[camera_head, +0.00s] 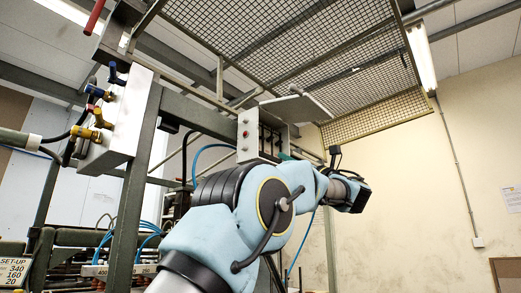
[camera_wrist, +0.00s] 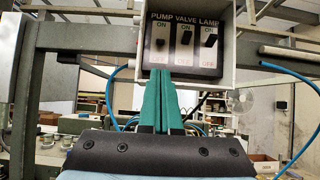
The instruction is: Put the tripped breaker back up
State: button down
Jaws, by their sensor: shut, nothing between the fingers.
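A breaker panel (camera_wrist: 226,65) with a black face hangs ahead in the wrist view. It has three switches labelled PUMP, VALVE and LAMP, with ON above and OFF below each. The pump switch (camera_wrist: 160,44) sits lower and looks different from the valve switch (camera_wrist: 187,38) and the lamp switch (camera_wrist: 210,40), which point up. My gripper (camera_wrist: 158,72) has teal fingers, shut and empty, with the tips just below the pump switch, over its OFF label. I cannot tell whether they touch the panel. In the head view the panel's box (camera_head: 248,136) shows from the side; its switches are hidden.
Grey frame posts and a crossbar (camera_wrist: 85,38) surround the panel. Blue hoses (camera_wrist: 109,92) hang on both sides. A white box with valves (camera_head: 118,118) stands at left in the head view. A mesh guard (camera_head: 290,40) hangs overhead. Open room lies at right.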

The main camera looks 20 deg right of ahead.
aim_at(260, 138)
jog(key=shift+p+x, duration=3.15)
jog(key=shift+x, duration=1.9)
jog(key=shift+s+b, duration=0.25)
jog(key=shift+b, duration=0.05)
jog(key=shift+w+g, duration=0.1)
jog(key=shift+g, duration=0.2)
